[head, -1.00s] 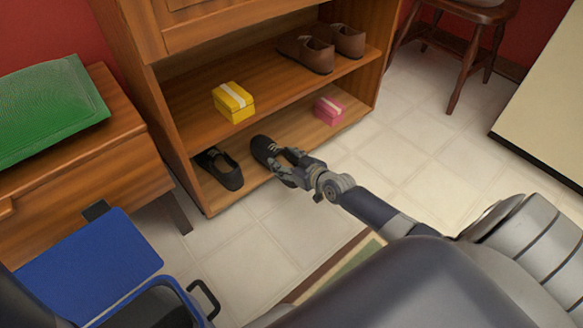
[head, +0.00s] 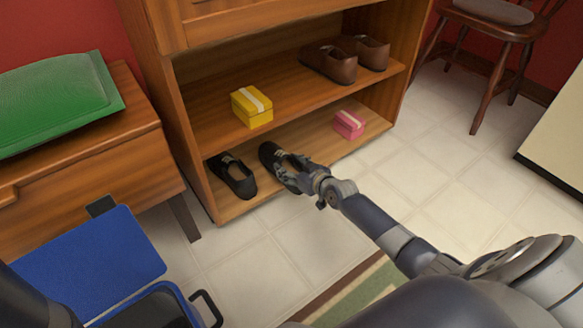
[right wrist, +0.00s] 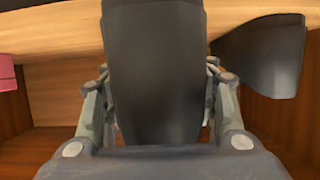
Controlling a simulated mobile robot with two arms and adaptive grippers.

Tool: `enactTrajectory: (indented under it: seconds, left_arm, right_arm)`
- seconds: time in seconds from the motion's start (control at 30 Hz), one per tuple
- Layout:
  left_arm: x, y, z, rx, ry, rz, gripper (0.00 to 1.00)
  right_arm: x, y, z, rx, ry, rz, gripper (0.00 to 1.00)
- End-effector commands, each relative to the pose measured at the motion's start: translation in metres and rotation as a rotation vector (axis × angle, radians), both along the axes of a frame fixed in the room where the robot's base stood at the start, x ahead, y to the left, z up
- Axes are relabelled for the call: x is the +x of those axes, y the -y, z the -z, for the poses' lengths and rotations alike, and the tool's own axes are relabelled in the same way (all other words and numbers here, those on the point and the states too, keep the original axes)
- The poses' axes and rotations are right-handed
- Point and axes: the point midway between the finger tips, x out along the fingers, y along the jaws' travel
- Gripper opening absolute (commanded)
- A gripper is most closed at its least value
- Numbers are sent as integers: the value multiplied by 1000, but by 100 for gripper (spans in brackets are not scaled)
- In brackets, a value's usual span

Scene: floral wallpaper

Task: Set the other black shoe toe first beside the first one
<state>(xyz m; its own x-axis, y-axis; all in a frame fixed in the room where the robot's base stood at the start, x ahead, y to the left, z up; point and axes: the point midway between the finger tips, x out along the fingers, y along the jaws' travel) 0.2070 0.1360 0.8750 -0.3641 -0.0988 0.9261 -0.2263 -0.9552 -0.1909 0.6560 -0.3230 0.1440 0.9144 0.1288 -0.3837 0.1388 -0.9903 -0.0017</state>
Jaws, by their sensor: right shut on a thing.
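The first black shoe (head: 232,177) stands on the lower shelf of the wooden cabinet, near its left side. My right gripper (head: 291,178) is shut on the other black shoe (head: 270,154), to the right of the first one. In the right wrist view the held shoe (right wrist: 155,70) fills the space between the fingers, and the first shoe (right wrist: 265,55) shows to the right. I cannot tell whether the held shoe touches the board. My left gripper is out of view.
A pink box (head: 348,124) stands on the lower shelf (head: 318,150) to the right. A yellow box (head: 252,107) and brown shoes (head: 330,62) are on the shelf above. A blue open case (head: 95,255) lies at lower left.

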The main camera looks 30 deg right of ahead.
Motion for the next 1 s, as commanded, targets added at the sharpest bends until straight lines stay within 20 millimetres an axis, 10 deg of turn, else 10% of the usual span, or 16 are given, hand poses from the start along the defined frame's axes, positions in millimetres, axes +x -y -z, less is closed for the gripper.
enactTrajectory:
  seconds: [0.7,0.73,0.8,1.0]
  left_arm:
    - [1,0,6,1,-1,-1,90]
    - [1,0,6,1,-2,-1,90]
    - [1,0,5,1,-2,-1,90]
    - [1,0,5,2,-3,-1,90]
  right_arm:
    - [1,0,6,0,4,0,20]
    - [1,0,5,-1,5,1,57]
    - [1,0,4,-1,4,1,73]
    - [0,0,5,-1,2,0,76]
